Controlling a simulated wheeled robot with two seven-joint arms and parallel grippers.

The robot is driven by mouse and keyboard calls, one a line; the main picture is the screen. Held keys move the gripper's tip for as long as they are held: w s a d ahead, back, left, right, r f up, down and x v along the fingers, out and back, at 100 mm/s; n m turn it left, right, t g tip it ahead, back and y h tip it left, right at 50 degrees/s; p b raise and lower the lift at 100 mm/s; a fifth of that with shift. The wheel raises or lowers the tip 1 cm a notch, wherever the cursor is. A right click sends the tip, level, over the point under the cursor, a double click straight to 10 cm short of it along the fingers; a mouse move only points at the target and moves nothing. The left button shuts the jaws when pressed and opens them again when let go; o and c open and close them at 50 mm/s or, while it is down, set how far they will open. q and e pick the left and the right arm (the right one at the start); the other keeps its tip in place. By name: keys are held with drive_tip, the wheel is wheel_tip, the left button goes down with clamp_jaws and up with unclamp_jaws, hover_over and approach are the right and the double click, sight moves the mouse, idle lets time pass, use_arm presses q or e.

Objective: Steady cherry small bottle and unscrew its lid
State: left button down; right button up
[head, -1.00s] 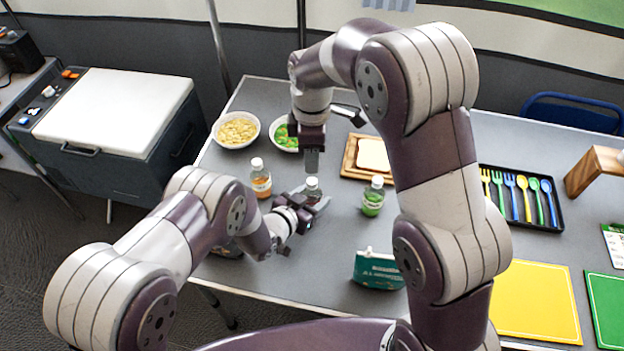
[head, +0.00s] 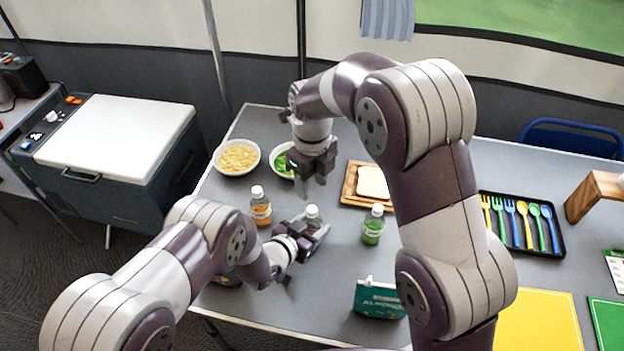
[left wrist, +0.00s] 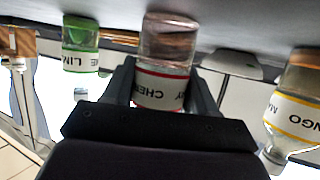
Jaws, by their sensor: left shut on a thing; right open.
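The cherry small bottle (head: 312,213) stands upright on the table, its pale top showing in the head view. It also shows upside down in the left wrist view (left wrist: 162,85), with a red-edged label. My left gripper (head: 319,230) is shut around its sides; its dark fingers (left wrist: 163,95) flank the bottle in the left wrist view. My right gripper (head: 316,186) is open, pointing down above and slightly behind the bottle, apart from its top. Whether the lid is loose cannot be told.
An orange mango bottle (head: 261,212) stands left of the cherry bottle and a green lime bottle (head: 373,230) right. Behind are a pasta bowl (head: 237,158), a green-filled bowl (head: 281,160) and a wooden board (head: 352,186). A teal sign (head: 379,301) stands in front.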

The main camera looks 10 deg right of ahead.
sight(312, 209)
drive_tip(key=shift+f+m, duration=0.1)
drive_tip(key=shift+m, duration=1.1)
wheel_tip(312, 209, down, 8)
drive_tip(key=shift+r, duration=0.1)
clamp_jaws()
